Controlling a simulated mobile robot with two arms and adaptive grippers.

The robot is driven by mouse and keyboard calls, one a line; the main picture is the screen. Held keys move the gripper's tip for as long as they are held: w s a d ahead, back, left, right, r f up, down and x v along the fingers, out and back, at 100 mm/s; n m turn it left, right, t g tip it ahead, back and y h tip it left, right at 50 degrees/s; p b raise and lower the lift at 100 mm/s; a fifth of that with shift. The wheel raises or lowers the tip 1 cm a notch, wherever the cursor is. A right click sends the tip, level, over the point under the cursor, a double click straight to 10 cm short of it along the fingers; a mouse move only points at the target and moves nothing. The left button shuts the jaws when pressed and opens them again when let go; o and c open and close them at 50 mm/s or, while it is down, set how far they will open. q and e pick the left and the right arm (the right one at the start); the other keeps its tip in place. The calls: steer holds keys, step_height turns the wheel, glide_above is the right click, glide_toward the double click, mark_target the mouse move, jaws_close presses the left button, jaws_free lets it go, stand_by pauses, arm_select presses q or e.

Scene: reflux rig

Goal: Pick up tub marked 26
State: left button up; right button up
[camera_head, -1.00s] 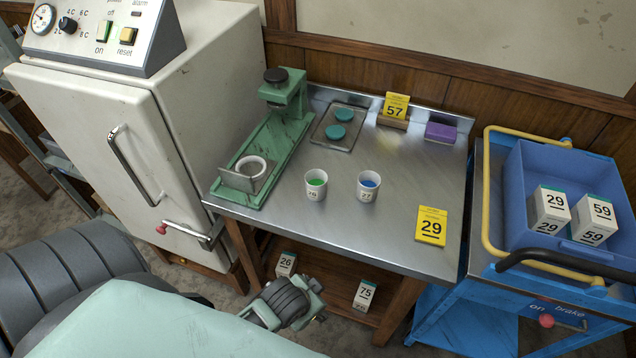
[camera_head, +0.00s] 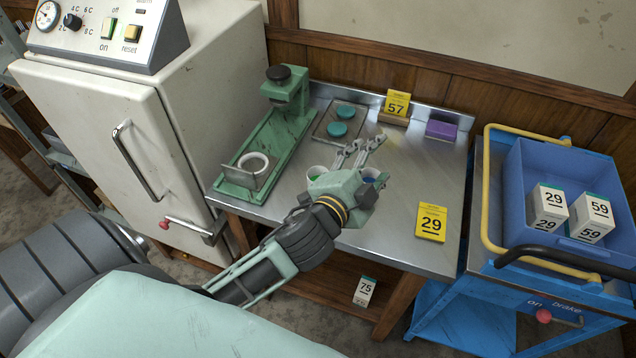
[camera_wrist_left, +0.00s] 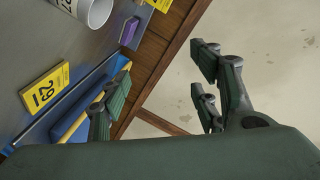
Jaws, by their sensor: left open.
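The tub marked 26 (camera_head: 316,172) is a white cup with green contents on the steel table. My gripper hides most of it, leaving part of its rim in the head view. A similar white tub (camera_head: 376,177) with blue contents is partly hidden just right of it. My left gripper (camera_head: 366,144) is open and empty, above the table with its fingers toward the back, past the tubs. In the left wrist view its fingers (camera_wrist_left: 160,82) are spread with nothing between them. A white tub (camera_wrist_left: 92,8) shows at that view's top edge; I cannot tell which one.
A green press (camera_head: 270,145) stands left and a tray with teal discs (camera_head: 340,120) behind. Sign 57 (camera_head: 396,104), a purple block (camera_head: 441,129) and sign 29 (camera_head: 431,222) are on the table. A blue cart (camera_head: 480,235) stands right. The table's right middle is clear.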

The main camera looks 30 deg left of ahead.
arm_select(q)
steer(key=w+d+r+m+t+h, duration=0.35)
steer(key=d+r+m+h, duration=0.4)
steer(key=r+m, duration=0.3)
steer(key=s+d+m+g+h, duration=0.4)
steer(key=d+m+g+h, duration=0.7)
steer(key=m, duration=0.9)
step_height(320, 180, down, 10)
steer(key=a+r+m+g+y, duration=0.1)
steer(key=a+m+g+y, duration=0.1)
steer(key=m+g+y, duration=0.5)
steer(key=w+a+f+m+y, duration=0.1)
steer(key=a+f+m+y, duration=0.35)
steer(key=a, duration=0.75)
steer(key=a+f+g+y, duration=0.25)
steer(key=a+y, duration=0.45)
steer(key=a, duration=1.1)
steer(key=shift+n+t, duration=0.4)
steer(key=f+p, duration=0.1)
steer(key=f, duration=0.2)
steer(key=f+p, duration=0.1)
steer(key=f, duration=0.2)
steer(key=shift+s+d+f, duration=0.15)
steer(key=shift+s+f, duration=0.05)
steer(key=shift+f, duration=0.7)
steer(key=c, duration=1.2)
